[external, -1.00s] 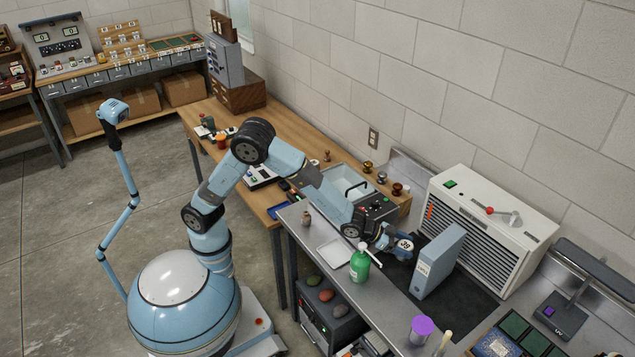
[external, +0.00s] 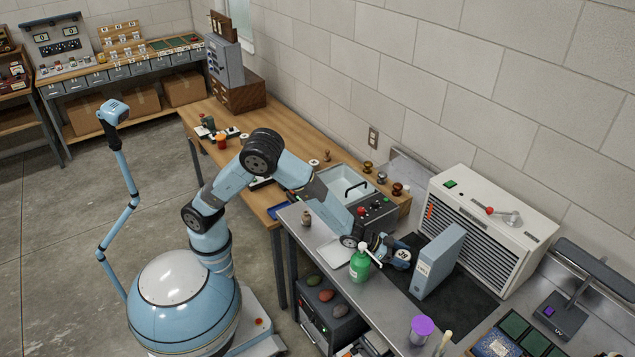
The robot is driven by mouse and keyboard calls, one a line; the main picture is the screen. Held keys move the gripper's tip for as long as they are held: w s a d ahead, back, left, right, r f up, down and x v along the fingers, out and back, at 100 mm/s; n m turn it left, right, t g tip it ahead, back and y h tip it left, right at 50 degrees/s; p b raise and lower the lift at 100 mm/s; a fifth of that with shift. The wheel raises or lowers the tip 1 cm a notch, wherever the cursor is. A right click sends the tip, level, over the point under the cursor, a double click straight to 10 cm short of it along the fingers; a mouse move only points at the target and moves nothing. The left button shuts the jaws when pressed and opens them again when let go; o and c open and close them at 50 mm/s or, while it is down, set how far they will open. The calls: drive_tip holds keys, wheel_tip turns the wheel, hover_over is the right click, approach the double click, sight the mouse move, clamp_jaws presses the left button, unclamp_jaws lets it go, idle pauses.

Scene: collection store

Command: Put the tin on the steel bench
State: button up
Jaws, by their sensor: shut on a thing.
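The tin appears to be the small round piece with a white label reading "39" (external: 403,254), in the external view. My gripper (external: 398,256) is shut on it, and the fingers and arm partly hide it. Tin and gripper are over the steel bench (external: 385,292), between a green pump bottle (external: 360,267) and an upright grey-blue box file (external: 440,262). I cannot tell whether the tin touches the bench surface.
A dark mat (external: 468,291) lies under the box file. A white louvred unit (external: 490,225) stands behind. A white tray (external: 334,252) and small brown bottle (external: 306,219) are left of the green bottle; a purple-lidded jar (external: 421,328) is at the front. Bare steel shows between bottle and jar.

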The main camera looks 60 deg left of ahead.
sight(402, 254)
drive_tip(key=shift+f, duration=0.35)
drive_tip(key=o, duration=1.3)
drive_tip(key=shift+c, duration=0.2)
drive_tip(key=shift+r, duration=0.1)
wheel_tip(402, 254, up, 18)
drive_tip(key=w+a+n+t+y, duration=0.1)
drive_tip(key=w+a, duration=0.3)
drive_tip(key=a, duration=0.7)
drive_tip(key=w+a+r+n+t+y, duration=0.1)
drive_tip(key=w+a, duration=0.4)
drive_tip(key=a, duration=0.7)
drive_tip(key=shift+w+a+n+y, duration=0.15)
drive_tip(key=shift+w+n+y, duration=0.05)
drive_tip(key=shift+n+y, duration=0.45)
